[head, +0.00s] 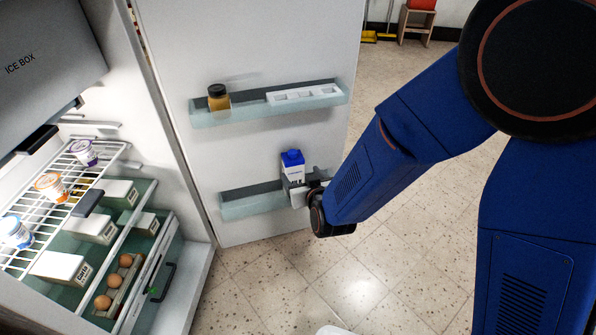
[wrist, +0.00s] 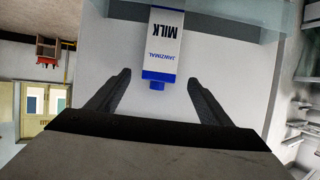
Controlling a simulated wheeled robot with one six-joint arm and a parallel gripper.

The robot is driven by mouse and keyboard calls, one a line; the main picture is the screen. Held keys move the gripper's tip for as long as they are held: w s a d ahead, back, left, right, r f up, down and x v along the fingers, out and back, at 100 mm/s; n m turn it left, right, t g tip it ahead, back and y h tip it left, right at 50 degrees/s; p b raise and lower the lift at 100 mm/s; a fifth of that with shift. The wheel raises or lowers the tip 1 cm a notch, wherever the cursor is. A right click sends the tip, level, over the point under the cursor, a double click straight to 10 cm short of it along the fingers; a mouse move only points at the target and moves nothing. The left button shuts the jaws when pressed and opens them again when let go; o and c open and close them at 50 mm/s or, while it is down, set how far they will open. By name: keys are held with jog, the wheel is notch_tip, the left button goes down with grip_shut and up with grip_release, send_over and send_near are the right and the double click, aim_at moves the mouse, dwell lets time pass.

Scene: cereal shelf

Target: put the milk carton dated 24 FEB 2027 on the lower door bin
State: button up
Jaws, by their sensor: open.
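A white and blue milk carton (head: 293,163) stands upright in the lower door bin (head: 248,206) on the open fridge door. Its lower part is hidden by my gripper and the bin. In the wrist view the carton (wrist: 172,48) appears upside down, with its MILK lettering and blue cap in sight; no date can be read. My gripper (head: 297,188) is at the bin's right part, close to the carton. In the wrist view my gripper (wrist: 157,82) is open and empty, with the cap in line between its two spread fingers.
The upper door bin (head: 240,113) holds a dark-lidded jar (head: 218,97) and a white tray (head: 304,94). On the left, the open fridge has a wire shelf (head: 42,205) with several cups, and butter boxes and eggs below. Tiled floor (head: 380,270) is clear right of the door.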

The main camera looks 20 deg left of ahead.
jog(key=shift+s+d+r, duration=0.25)
jog(key=shift+s+d, duration=0.15)
jog(key=shift+s, duration=0.1)
jog(key=d+r+m+g+h, duration=0.1)
jog(key=d+r, duration=0.3)
jog(key=d, duration=0.5)
jog(key=d+r+m+g+h, duration=0.1)
jog(key=d+r, duration=0.4)
jog(key=d, duration=0.4)
jog(key=d+r+m+g+h, duration=0.1)
jog(key=d+r, duration=0.3)
jog(key=d, duration=0.5)
jog(key=s+d+r+m+g+h, duration=0.1)
jog(key=s+d+r+m+h, duration=0.1)
jog(key=s+d, duration=0.8)
jog(key=s+d+r+m+g+h, duration=0.2)
jog(key=s+d, duration=0.9)
jog(key=shift+d+r+h, duration=0.15)
jog(key=shift+d+h, duration=0.25)
jog(key=shift+w, duration=0.1)
